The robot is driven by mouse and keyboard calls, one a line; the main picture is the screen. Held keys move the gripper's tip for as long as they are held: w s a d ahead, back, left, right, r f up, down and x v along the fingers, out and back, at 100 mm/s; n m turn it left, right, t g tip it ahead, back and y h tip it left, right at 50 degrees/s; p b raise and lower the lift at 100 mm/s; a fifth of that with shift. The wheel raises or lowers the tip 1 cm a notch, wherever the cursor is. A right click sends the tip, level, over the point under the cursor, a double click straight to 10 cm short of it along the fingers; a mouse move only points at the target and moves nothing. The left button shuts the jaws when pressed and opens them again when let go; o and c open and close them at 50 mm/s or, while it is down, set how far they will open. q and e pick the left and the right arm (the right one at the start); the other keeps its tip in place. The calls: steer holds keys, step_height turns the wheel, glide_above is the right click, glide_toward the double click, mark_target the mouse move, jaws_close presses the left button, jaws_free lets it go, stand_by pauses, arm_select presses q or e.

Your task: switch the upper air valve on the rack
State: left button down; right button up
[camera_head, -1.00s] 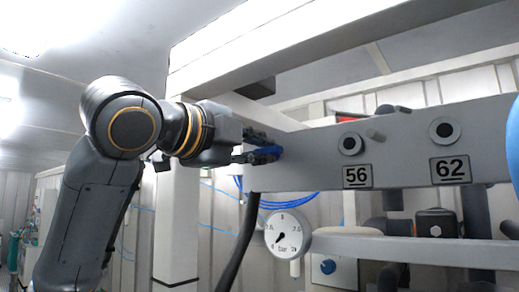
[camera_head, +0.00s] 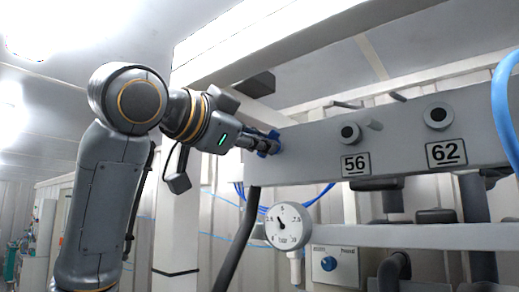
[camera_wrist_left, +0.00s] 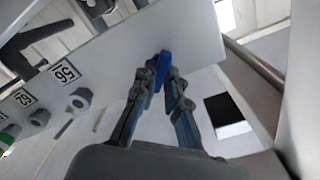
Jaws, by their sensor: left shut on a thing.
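The blue valve handle (camera_head: 274,144) sits at the left end of the grey rack beam (camera_head: 305,150). My left gripper (camera_head: 266,143) reaches it from the left and is shut on it. In the left wrist view the blue handle (camera_wrist_left: 163,62) stands between my two fingertips (camera_wrist_left: 160,80), against the beam's face. The fingers hide part of the handle. A round pressure gauge (camera_head: 288,227) hangs below the beam, its needle pointing to the upper left. My right gripper is not in view.
Plates 56 (camera_head: 356,163) and 62 (camera_head: 446,153) sit on the beam under round ports. A blue hose (camera_head: 503,110) hangs at the right edge. A black hose (camera_head: 239,240) runs down below the handle. A white upright (camera_head: 177,225) stands behind my arm.

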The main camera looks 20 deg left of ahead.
arm_select(q)
steer(key=shift+n+b, duration=1.5)
steer(key=shift+n, duration=1.7)
steer(key=c, duration=1.4)
jaws_free()
steer(key=shift+w, duration=0.1)
steer(key=v, duration=1.2)
